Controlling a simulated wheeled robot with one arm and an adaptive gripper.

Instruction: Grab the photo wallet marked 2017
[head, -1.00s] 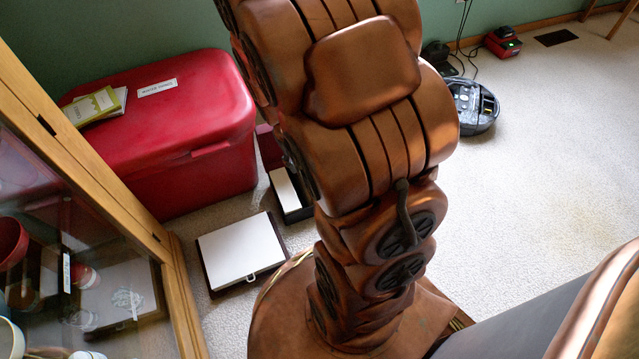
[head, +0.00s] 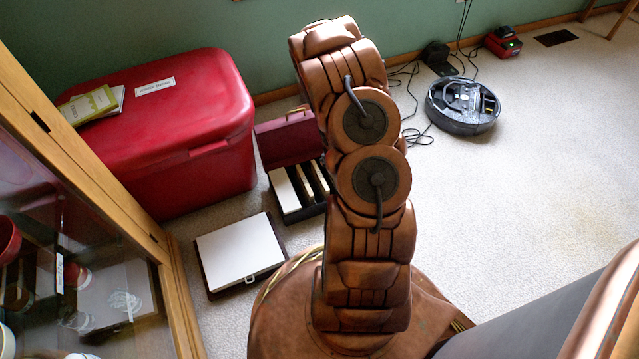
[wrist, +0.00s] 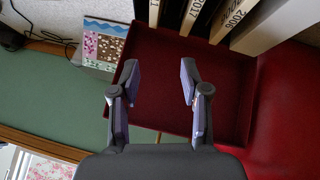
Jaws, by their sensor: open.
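The photo wallet marked 2017 (wrist: 195,15) is a pale spine at the top of the wrist view, cut off by the picture edge. It stands among similar wallets, one marked 2006 (wrist: 232,22). In the head view, pale wallets (head: 283,190) stand in a dark red open case (head: 292,212) on the carpet, partly hidden by my arm; their marks cannot be read there. My gripper (wrist: 160,80) is open and empty. In the wrist view its fingers appear over the case's dark red lid (wrist: 225,95), below the wallets in the picture. The head view does not show my gripper clearly.
A red chest (head: 180,130) with booklets (head: 90,105) on top stands beside the case. A flat white-topped box (head: 240,250) lies nearer. A glass cabinet (head: 95,170) is at left. A robot vacuum (head: 462,105) and cables lie beyond my arm; carpet at right is clear.

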